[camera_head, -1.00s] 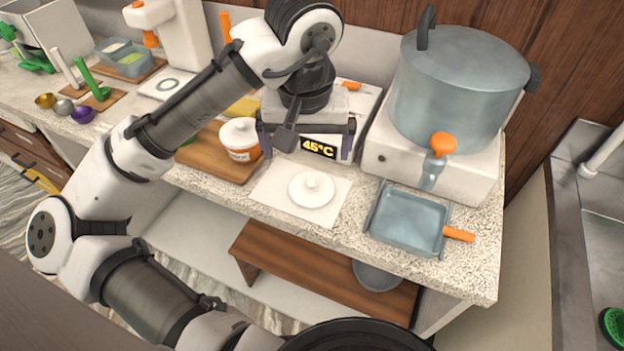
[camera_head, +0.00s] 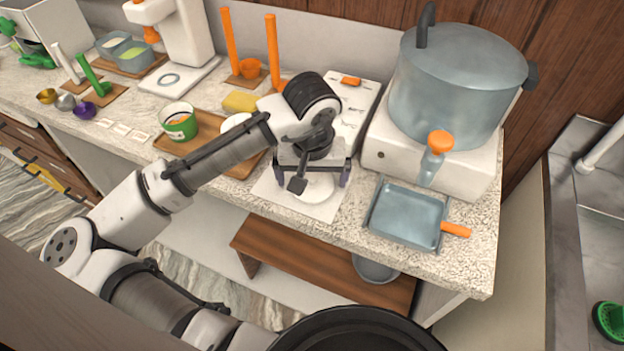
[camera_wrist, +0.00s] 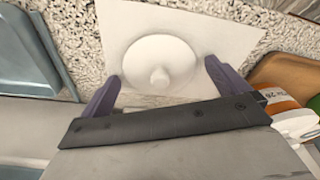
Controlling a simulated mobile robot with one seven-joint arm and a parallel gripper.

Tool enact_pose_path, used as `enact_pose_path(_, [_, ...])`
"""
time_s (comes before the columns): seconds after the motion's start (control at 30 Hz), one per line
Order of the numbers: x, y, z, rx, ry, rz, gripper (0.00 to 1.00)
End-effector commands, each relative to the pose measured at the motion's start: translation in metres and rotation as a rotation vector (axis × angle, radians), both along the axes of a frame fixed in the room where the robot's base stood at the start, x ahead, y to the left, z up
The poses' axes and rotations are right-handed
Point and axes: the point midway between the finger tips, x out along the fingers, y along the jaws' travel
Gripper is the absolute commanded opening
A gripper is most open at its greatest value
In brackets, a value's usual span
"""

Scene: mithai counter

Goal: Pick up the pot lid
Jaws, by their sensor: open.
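The pot lid (camera_head: 314,188) is a round white disc lying flat on a pale square sheet (camera_head: 325,209) on the counter; my gripper partly covers it in the head view. My gripper (camera_wrist: 160,82) is open and empty.
A blue tray (camera_head: 408,216) with an orange handle lies right of the sheet. A burner with a large steel pot (camera_head: 455,85) stands behind it. A wooden board (camera_head: 205,132) with a green-labelled tub (camera_head: 179,121) and a white-lidded jar (camera_wrist: 288,108) is to the left.

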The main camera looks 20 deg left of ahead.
Motion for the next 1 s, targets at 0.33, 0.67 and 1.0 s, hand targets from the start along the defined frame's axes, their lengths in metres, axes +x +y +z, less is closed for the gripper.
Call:
enact_pose_path(0.33, [0.0001,-0.0001,-0.0006,0.0,-0.001,0.0,0.82])
enact_pose_path(0.67, [0.0001,0.0,-0.0007,0.0,0.0,0.0,0.62])
enact_pose_path(1.0, [0.0004,0.0003,0.0029,0.0,-0.001,0.001,0.62])
